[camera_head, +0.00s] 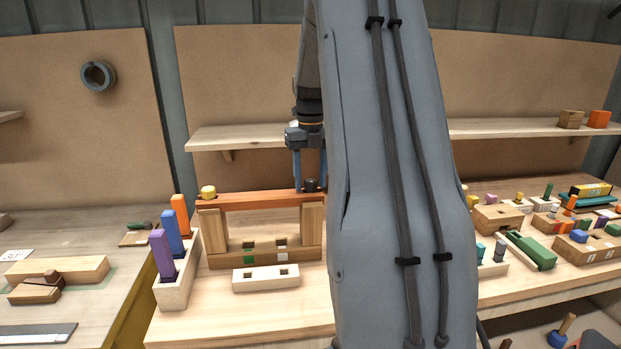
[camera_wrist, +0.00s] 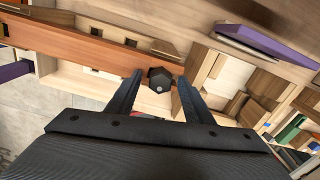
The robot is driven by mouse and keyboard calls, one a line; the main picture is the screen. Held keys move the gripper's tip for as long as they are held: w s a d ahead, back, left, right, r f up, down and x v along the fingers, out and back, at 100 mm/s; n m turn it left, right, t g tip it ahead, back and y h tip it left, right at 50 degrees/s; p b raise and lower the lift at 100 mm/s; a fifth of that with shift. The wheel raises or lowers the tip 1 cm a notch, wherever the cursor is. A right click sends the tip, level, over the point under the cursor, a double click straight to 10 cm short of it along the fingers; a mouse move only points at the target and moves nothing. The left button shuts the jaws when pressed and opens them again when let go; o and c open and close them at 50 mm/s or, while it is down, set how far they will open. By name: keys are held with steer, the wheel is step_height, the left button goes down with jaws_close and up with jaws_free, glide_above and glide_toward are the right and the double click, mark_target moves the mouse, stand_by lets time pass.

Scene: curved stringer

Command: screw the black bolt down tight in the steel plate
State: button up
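The black bolt (camera_wrist: 160,79) has a hexagonal head in the wrist view. It lies between the tips of my gripper (camera_wrist: 159,88), with a gap to each finger, so the gripper looks open. In the head view the dark bolt head (camera_head: 311,184) shows at the right end of an orange-red bar (camera_head: 255,199) resting on wooden posts. My blue-fingered gripper (camera_head: 309,186) points down around it there. I cannot make out a steel plate for certain in either view. The bolt's shank is hidden, and my arm covers the bar's far right end.
A yellow knob (camera_head: 208,192) sits on the bar's left end. A holder with orange, blue and purple sticks (camera_head: 178,290) stands at left. A pale two-hole block (camera_head: 265,278) lies in front. Several blocks crowd the bench at right, and a shelf (camera_head: 240,136) runs behind.

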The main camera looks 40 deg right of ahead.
steer(key=shift+r, duration=0.2)
steer(key=shift+n+p, duration=0.45)
steer(key=shift+n, duration=0.35)
steer(key=n+p, duration=0.1)
steer(key=n, duration=0.2)
steer(key=shift+p, duration=0.3)
steer(key=n+p, duration=0.2)
steer(key=n, duration=0.3)
steer(key=shift+n+p, duration=0.3)
steer(key=shift+n, duration=0.9)
steer(key=shift+r, duration=0.15)
steer(key=c, duration=1.1)
